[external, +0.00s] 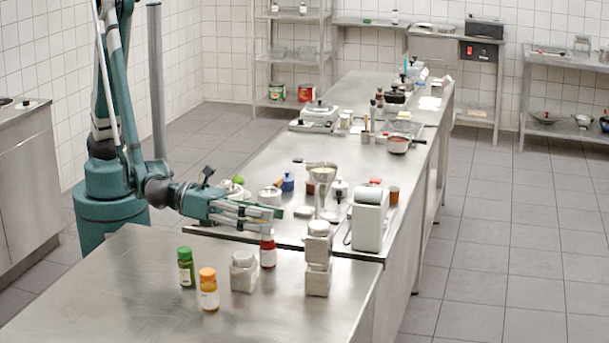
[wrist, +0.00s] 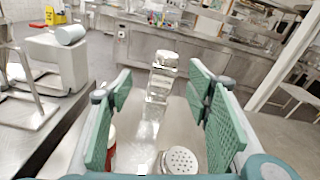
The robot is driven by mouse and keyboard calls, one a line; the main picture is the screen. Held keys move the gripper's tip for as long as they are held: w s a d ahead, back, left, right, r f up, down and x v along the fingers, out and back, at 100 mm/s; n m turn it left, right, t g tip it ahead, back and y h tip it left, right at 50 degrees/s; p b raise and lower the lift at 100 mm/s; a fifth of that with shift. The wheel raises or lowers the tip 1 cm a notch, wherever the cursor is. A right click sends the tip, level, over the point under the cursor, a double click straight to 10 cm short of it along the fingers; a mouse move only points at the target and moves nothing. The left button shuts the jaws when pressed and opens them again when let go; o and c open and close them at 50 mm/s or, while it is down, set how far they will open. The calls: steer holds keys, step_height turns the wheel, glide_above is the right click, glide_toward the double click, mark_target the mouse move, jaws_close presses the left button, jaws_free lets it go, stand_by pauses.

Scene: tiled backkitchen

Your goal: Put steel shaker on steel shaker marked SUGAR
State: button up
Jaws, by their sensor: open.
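One steel shaker (external: 319,240) sits upright on another steel shaker (external: 318,279) near the table's far right corner. The stack also shows ahead in the wrist view, upper shaker (wrist: 166,58) over lower shaker (wrist: 158,87). A third shaker (external: 243,273) stands alone to the left; a perforated lid (wrist: 181,160) shows low in the wrist view. I cannot read a SUGAR mark on any shaker. My gripper (external: 279,212) is open and empty, left of the stack and above the table. In the wrist view, its green fingers (wrist: 160,78) frame the stack without touching it.
A red bottle (external: 268,250), a green-capped bottle (external: 186,268) and an orange-capped bottle (external: 208,290) stand left of the stack. A white boxy appliance (external: 369,222) is behind it on the long counter, with a funnel on a stand (external: 322,173). The table's front left is clear.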

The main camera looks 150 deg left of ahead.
steer(key=s+d+r+n+g+h, duration=0.2)
steer(key=s+d+r+n, duration=0.15)
steer(key=s+n, duration=0.4)
steer(key=s+d+r+n+g+h, duration=0.1)
steer(key=s+d+r+n+h, duration=0.25)
steer(key=s, duration=0.65)
steer(key=s+d+f+n+h, duration=0.1)
steer(key=s+d+n, duration=0.3)
steer(key=s, duration=0.4)
steer(key=s+d+f+n+g+h, duration=0.1)
steer(key=s+d+f+n+h, duration=0.1)
steer(key=s+d+n, duration=0.3)
steer(key=s+d+f+n+h, duration=0.1)
steer(key=s+d+n+h, duration=0.2)
steer(key=s+d, duration=0.5)
steer(key=s+n, duration=0.1)
steer(key=s, duration=0.3)
steer(key=shift+s+d+f+n+g, duration=0.2)
steer(key=shift+s+f+n+g, duration=0.1)
steer(key=shift+g, duration=0.1)
